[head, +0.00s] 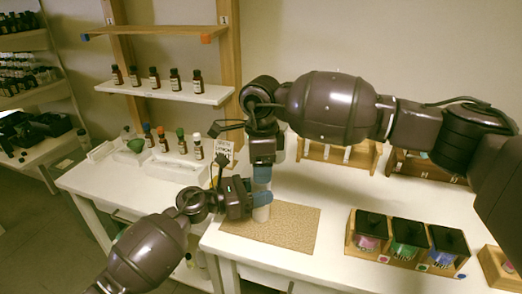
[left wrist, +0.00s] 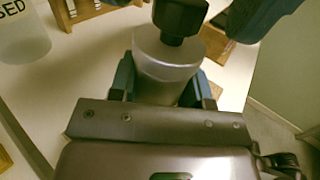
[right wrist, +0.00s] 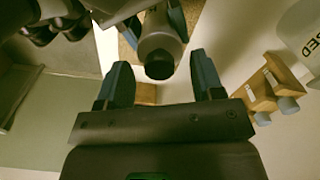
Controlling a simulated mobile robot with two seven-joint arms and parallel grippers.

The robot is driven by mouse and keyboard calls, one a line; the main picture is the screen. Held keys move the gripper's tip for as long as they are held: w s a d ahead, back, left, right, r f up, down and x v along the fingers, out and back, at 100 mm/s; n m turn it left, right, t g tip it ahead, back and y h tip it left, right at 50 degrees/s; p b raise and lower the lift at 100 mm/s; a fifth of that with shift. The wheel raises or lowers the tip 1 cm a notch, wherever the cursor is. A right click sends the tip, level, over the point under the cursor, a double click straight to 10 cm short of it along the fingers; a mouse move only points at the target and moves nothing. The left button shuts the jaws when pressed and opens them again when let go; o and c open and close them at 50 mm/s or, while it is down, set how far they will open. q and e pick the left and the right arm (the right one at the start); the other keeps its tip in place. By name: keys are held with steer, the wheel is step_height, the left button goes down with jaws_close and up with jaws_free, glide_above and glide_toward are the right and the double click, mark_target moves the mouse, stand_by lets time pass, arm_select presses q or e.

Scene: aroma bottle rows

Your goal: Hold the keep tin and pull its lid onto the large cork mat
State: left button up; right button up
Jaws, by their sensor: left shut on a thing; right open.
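The keep tin is a pale grey cylinder (head: 262,213) standing upright at the large cork mat (head: 293,230); its base is partly hidden. My left gripper (head: 258,200) is shut around the tin's body, which also shows in the left wrist view (left wrist: 160,82). The lid with its black knob (left wrist: 181,18) sits on top of the tin. In the right wrist view the knob (right wrist: 159,66) is just beyond and between my open fingers. My right gripper (head: 262,174) points down above the tin, open and empty. It hides the lid in the head view.
A box with black-lidded coloured jars (head: 405,239) stands right of the mat. A white container with lettering (left wrist: 22,32) stands near the tin. Bottles stand in a white tray (head: 178,163) at the left and on a shelf (head: 165,90). The mat's right part is clear.

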steer(key=shift+f, duration=0.6)
steer(key=shift+c, duration=0.3)
steer(key=c, duration=1.1)
steer(key=shift+o, duration=0.2)
steer(key=shift+r, duration=0.75)
steer(key=shift+r, duration=0.35)
steer(key=shift+r, duration=0.1)
steer(key=shift+r, duration=1.95)
arm_select(q)
steer(key=o, duration=1.4)
